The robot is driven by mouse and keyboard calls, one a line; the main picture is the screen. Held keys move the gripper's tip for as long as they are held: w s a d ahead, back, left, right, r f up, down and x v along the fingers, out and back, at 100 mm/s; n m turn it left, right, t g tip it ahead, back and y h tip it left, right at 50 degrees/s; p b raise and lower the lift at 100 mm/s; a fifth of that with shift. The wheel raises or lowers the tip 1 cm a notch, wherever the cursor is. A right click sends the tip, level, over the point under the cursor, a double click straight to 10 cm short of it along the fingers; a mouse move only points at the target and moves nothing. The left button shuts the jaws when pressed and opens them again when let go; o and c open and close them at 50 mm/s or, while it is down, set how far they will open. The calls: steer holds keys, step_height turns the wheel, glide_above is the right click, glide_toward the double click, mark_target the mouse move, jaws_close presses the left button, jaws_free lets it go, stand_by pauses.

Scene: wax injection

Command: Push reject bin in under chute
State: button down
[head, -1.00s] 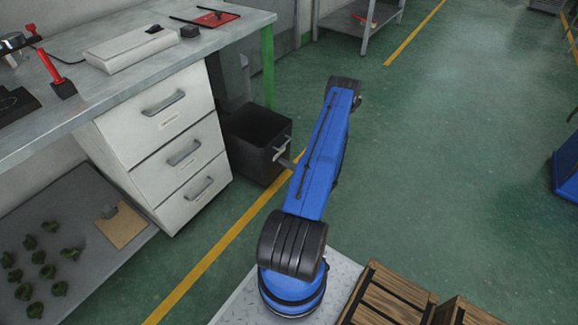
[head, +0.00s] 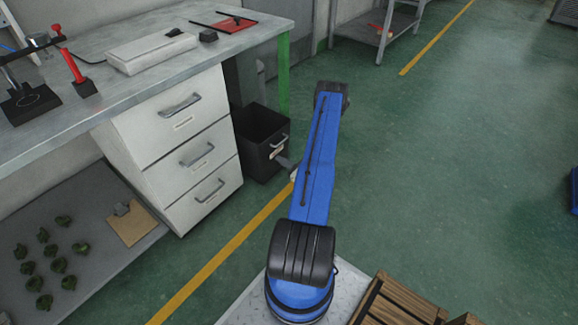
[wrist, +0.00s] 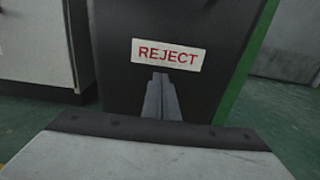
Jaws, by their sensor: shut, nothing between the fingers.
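The reject bin (head: 262,158) is a black open-topped box on the floor, right of the white drawer cabinet and beside the bench's green leg. Its front has a pale label and a handle. In the wrist view, the dark front (wrist: 120,85) fills the middle, with a red-lettered REJECT label (wrist: 168,54). My gripper (wrist: 160,78) is shut and empty, its fingertips just below the label, at or very near the front. In the head view my gripper (head: 286,163) is partly hidden by my blue arm. A dark upright panel (head: 241,78) stands behind the bin; I cannot tell whether it is the chute.
The white drawer cabinet (head: 190,150) stands close left of the bin. The green leg (head: 284,75) rises behind it. A yellow floor line (head: 225,250) runs before the cabinet. Wooden crates (head: 395,303) sit at the lower right.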

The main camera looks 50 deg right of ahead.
steer(key=w, duration=1)
steer(key=shift+w, duration=0.15)
steer(key=s, duration=1.4)
